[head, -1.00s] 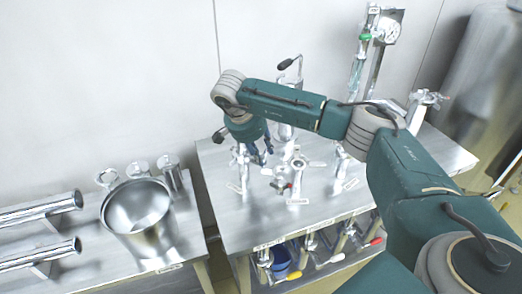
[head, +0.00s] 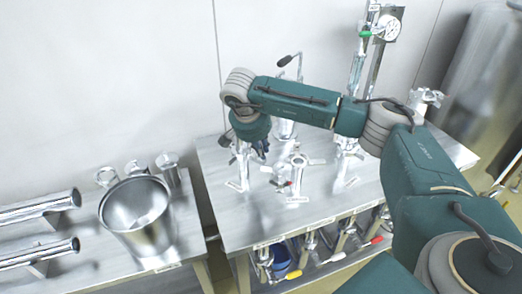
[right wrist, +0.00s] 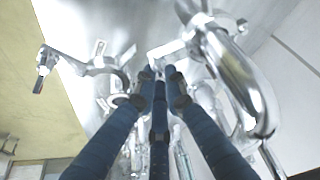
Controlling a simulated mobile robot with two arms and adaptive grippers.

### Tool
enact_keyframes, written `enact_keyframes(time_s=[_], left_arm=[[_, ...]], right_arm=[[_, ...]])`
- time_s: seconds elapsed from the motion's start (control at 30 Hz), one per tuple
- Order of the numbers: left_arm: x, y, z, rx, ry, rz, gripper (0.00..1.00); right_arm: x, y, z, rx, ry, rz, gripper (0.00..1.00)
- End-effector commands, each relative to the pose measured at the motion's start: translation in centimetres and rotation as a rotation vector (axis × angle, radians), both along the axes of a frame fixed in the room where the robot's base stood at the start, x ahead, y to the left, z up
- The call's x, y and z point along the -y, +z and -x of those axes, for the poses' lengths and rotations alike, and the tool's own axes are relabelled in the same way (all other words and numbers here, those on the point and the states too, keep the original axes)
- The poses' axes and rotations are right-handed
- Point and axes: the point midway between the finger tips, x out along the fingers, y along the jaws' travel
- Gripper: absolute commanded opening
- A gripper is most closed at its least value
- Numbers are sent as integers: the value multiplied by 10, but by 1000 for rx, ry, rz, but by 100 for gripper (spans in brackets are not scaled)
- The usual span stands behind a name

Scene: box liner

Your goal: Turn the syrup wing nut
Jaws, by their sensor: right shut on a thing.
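My right gripper (head: 262,152) reaches down among the steel fittings on the bench. In the right wrist view its blue fingers (right wrist: 160,78) come together at their tips on a small metal part, which I take to be the syrup wing nut; the fingers hide most of it. A fitting with side handles (head: 297,172) stands just right of the gripper. Another upright fitting (head: 240,168) stands just left of it, partly behind the wrist. No readable label tells which fitting is the syrup one. My left gripper is out of view.
The steel bench (head: 235,225) has clear room at its front left. Another fitting (head: 347,160) and a gauge stand (head: 389,27) are to the right. A steel bucket (head: 150,245) and polished tubes (head: 38,250) are on the left table. A curved pipe (right wrist: 250,90) is close to the fingers.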

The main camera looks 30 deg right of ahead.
Motion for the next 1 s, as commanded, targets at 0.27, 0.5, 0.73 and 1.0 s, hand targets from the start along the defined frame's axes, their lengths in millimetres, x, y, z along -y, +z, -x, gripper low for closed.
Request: enact_keyframes(time_s=[0.27, 0.5, 0.73, 1.0], left_arm=[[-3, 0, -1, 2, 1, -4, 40], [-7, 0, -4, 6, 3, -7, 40], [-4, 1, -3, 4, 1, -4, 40], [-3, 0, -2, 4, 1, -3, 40]], right_arm=[[0, 1, 0, 1, -2, 1, 30], [-1, 2, 0, 2, -1, 0, 30], [-11, 31, 4, 5, 1, -1, 30], [-30, 83, 15, 5, 0, 0, 30]])
